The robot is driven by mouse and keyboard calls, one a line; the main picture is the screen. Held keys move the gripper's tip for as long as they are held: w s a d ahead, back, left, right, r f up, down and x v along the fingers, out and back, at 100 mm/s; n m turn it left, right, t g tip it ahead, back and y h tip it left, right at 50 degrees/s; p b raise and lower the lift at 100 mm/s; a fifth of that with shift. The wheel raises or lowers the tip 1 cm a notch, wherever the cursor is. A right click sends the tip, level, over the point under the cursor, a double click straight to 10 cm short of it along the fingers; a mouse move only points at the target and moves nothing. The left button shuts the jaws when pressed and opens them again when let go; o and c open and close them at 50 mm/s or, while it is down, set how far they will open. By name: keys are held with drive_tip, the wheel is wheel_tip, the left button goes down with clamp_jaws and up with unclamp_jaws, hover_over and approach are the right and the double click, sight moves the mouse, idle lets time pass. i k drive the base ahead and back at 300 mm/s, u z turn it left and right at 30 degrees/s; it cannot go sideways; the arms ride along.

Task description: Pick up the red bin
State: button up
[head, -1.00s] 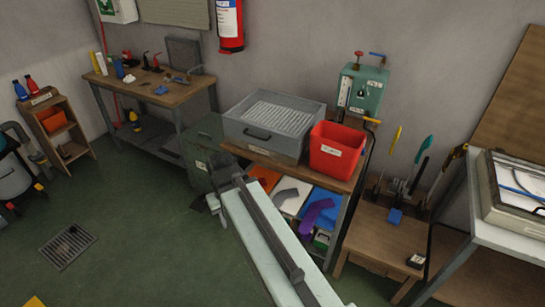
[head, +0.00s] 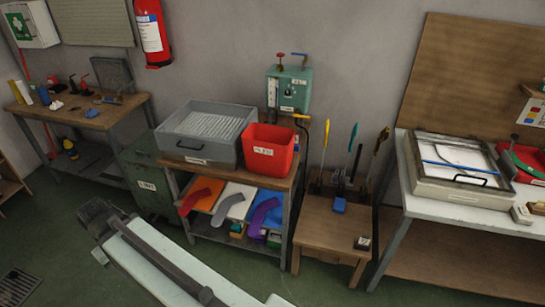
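The red bin (head: 269,152) is an open-topped box with a white label on its front. It stands upright on the right end of the wooden top of a small shelf stand (head: 233,183), right beside a grey tray box. My arm stretches across the lower left of the head view, with its end (head: 98,213) in front of the stand and to the left, apart from the bin. The fingers are too unclear to tell whether the gripper is open or shut.
The grey box (head: 196,146) sits close to the bin's left. Socks (head: 202,197) hang over the shelf below. A green wall unit (head: 290,88) is behind. A low wooden table (head: 325,222) with tools stands to the right. Green floor (head: 330,290) is open in front.

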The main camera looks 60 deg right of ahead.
sight(268, 149)
drive_tip(key=z, duration=0.05)
drive_tip(key=k, duration=1.15)
drive_tip(key=z, duration=0.55)
drive_tip(key=i, duration=1)
drive_tip(key=u, duration=0.1)
